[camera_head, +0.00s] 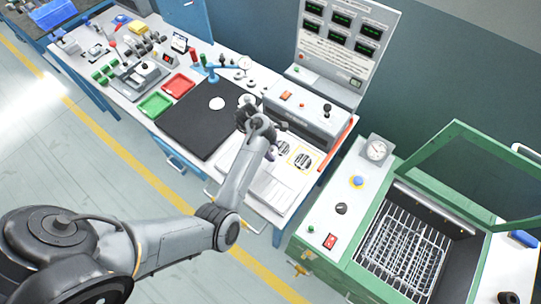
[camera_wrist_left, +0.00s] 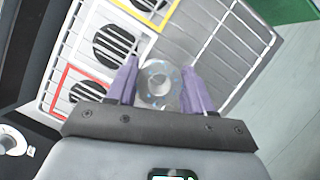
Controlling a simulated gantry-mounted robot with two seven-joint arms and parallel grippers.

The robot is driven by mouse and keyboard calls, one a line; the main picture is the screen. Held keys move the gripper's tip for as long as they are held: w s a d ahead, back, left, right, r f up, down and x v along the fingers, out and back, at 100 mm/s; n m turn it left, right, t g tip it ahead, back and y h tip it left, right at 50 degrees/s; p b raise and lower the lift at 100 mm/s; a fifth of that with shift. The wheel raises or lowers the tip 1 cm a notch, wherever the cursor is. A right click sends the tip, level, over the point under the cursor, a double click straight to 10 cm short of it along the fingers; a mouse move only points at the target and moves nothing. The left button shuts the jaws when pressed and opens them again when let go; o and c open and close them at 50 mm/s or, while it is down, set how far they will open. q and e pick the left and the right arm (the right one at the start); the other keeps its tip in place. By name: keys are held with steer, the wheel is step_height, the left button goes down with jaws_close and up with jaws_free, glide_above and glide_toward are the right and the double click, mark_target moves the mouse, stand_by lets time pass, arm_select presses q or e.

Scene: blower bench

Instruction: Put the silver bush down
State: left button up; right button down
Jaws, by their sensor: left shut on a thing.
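My left gripper (camera_wrist_left: 160,92) is shut on the silver bush (camera_wrist_left: 159,84), a round metal ring with a hole, held between two purple fingers in the left wrist view. Below it lie square frames with dark striped circles: a yellow-framed one (camera_wrist_left: 147,7), a white one (camera_wrist_left: 112,47) and a red-framed one (camera_wrist_left: 68,90). The bush appears above these frames and the edge of a wire rack; the exact height cannot be told. In the head view my left gripper (camera_head: 258,122) is over the right part of the bench, and the bush is hidden there. My right gripper is not in view.
A black mat (camera_head: 195,130) lies left of the gripper, with a red tray (camera_head: 178,86) and a green tray (camera_head: 154,105) beside it. A grey control box (camera_head: 305,113) stands behind. A green machine with an open lid and wire basket (camera_head: 400,250) stands right.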

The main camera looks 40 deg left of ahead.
arm_select(q)
steer(key=shift+a+f, duration=0.2)
steer(key=shift+f+b, duration=0.85)
steer(key=shift+f, duration=1.1)
steer(key=o, duration=1.3)
steer(key=shift+o, duration=0.2)
